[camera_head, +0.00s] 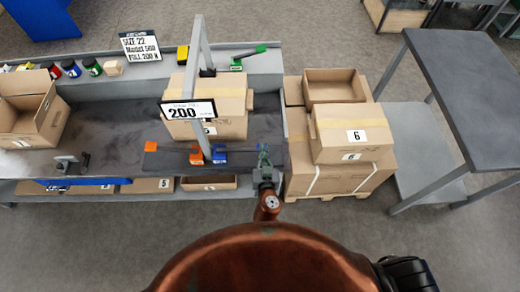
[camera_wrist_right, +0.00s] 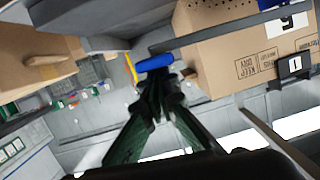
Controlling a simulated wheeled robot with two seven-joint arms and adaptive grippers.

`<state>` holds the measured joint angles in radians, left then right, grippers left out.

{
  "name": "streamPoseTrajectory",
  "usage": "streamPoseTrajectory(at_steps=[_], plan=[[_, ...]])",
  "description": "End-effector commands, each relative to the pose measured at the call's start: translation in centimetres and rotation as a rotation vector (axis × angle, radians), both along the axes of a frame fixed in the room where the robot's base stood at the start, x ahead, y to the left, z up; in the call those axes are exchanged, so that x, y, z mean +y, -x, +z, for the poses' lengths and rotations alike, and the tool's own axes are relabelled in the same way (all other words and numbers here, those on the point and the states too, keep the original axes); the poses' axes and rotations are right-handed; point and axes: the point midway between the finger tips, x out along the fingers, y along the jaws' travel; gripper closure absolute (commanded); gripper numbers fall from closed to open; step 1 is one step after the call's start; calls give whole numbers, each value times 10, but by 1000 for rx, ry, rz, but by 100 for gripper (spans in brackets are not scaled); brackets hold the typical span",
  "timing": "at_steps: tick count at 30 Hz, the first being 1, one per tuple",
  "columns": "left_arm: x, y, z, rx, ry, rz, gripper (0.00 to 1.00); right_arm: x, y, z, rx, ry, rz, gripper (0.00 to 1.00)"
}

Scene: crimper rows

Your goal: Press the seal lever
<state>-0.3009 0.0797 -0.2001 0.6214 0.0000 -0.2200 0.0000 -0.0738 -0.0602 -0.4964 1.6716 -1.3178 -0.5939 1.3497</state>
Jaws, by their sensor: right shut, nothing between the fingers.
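Several coloured handles sit on the bench by the grey post. An orange handle (camera_head: 196,157) and a blue handle (camera_head: 219,156) are side by side below the 200 display (camera_head: 188,109). Another orange piece (camera_head: 150,146) is further left. I cannot tell which one is the seal lever. My right gripper (camera_head: 264,155) is shut and empty, to the right of the blue handle, at the bench's right end. In the right wrist view a blue bar (camera_wrist_right: 153,63) lies just beyond the shut fingertips (camera_wrist_right: 155,88); contact cannot be told. My left gripper is not in view.
A carton (camera_head: 215,120) stands behind the post. A sign (camera_head: 141,46) reads size 22, model 500, pull 200 N. A green-handled tool (camera_head: 250,52) lies on the back shelf. Stacked boxes (camera_head: 352,133) on a pallet stand close right of my gripper. A grey table (camera_head: 460,80) is farther right.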

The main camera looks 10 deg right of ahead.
Motion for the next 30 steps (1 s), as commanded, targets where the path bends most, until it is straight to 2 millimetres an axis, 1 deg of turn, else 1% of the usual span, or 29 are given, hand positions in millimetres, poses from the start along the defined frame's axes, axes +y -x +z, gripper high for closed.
streamPoseTrajectory(at_steps=[1,5,8,18,21,25,30], plan=[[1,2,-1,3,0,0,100,-1,4,-12,21,0,-3,100],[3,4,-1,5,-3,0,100,-1,9,-12,24,0,-4,100],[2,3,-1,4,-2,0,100,0,20,-11,24,-2,-4,100],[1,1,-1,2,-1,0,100,8,83,14,10,-1,-1,100],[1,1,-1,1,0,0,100,9,98,20,7,-1,0,100],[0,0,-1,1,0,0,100,11,110,25,3,-1,-1,100],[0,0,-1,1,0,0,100,12,115,28,0,0,1,100]])
